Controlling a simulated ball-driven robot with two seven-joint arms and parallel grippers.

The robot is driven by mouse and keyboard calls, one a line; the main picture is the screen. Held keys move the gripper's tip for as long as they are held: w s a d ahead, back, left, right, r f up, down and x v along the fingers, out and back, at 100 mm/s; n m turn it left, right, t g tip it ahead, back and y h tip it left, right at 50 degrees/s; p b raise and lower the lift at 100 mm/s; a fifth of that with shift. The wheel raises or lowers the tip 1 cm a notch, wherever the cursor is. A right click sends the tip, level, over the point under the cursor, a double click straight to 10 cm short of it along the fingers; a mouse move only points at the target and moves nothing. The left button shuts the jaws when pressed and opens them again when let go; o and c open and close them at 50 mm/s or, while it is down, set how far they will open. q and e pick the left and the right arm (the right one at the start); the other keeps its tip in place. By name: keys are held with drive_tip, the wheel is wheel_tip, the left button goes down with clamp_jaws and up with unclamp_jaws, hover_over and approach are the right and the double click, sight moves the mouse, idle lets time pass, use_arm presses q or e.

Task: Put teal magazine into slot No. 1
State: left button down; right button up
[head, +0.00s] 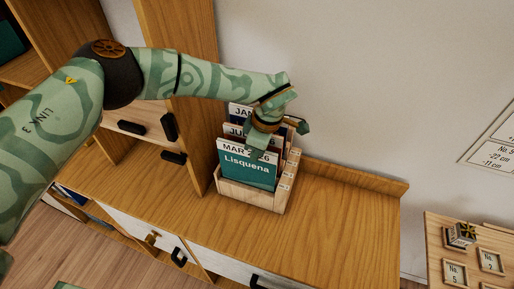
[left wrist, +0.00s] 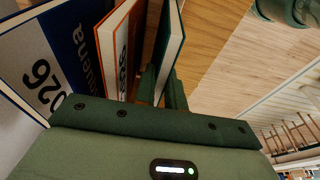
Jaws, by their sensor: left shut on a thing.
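The teal magazine (head: 248,170), marked MAR 2026 and Lisquena, stands upright in the front of a wooden slotted rack (head: 251,196). Its lower edge is hidden behind the rack's front wall. In the left wrist view the teal magazine (left wrist: 171,45) stands between the fingers (left wrist: 161,88). An orange magazine (left wrist: 116,42) and a blue magazine (left wrist: 68,48) stand beside it. Small labels on the rack's side are too small to read. My right gripper is not in view.
The rack stands on a wooden sideboard (head: 335,215) with clear top to its right. A tall shelf unit (head: 196,130) rises close on the left. A wall is behind. A small table (head: 440,240) with numbered tiles and a small block stands at the right.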

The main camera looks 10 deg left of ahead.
use_arm(q)
drive_tip(key=shift+f+b, duration=0.5)
drive_tip(key=shift+f, duration=0.35)
drive_tip(key=c, duration=1.4)
unclamp_jaws()
drive_tip(key=d+r, duration=0.1)
drive_tip(key=r, duration=0.4)
drive_tip(key=d+r, duration=0.1)
drive_tip(key=r, duration=0.4)
drive_tip(key=d+r, duration=0.1)
drive_tip(key=r, duration=0.5)
drive_tip(key=shift+s, duration=0.3)
